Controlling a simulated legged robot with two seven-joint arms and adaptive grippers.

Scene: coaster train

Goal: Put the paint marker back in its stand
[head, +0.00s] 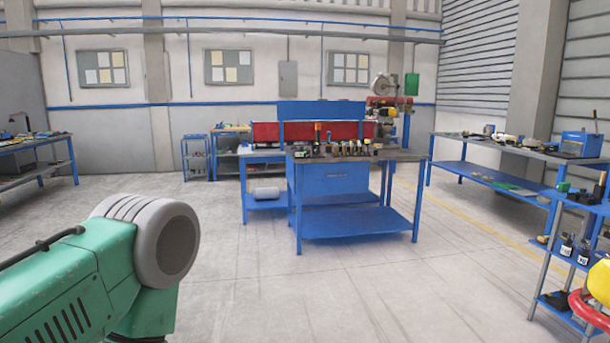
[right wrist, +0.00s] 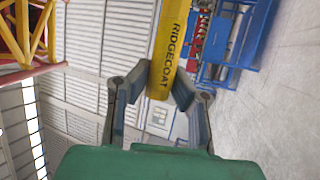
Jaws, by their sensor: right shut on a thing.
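The paint marker (right wrist: 170,42) is a yellow bar lettered RIDGECOAT in dark print. In the right wrist view it runs from the top edge down between the fingers of my right gripper (right wrist: 164,82), which is shut on it. Its upper end is cut off by the frame. My right gripper does not show in the head view. There my green arm comes in from the left, but its gripper is out of frame. I cannot make out the marker's stand among the small items on the distant blue workbench (head: 355,223).
Open concrete floor (head: 240,270) lies between me and the workbench. A blue shelf rack (head: 562,308) with dark bottles stands close at the right. Long blue benches stand at the far left (head: 38,172) and right (head: 492,181). The right wrist view shows a yellow frame (right wrist: 38,42).

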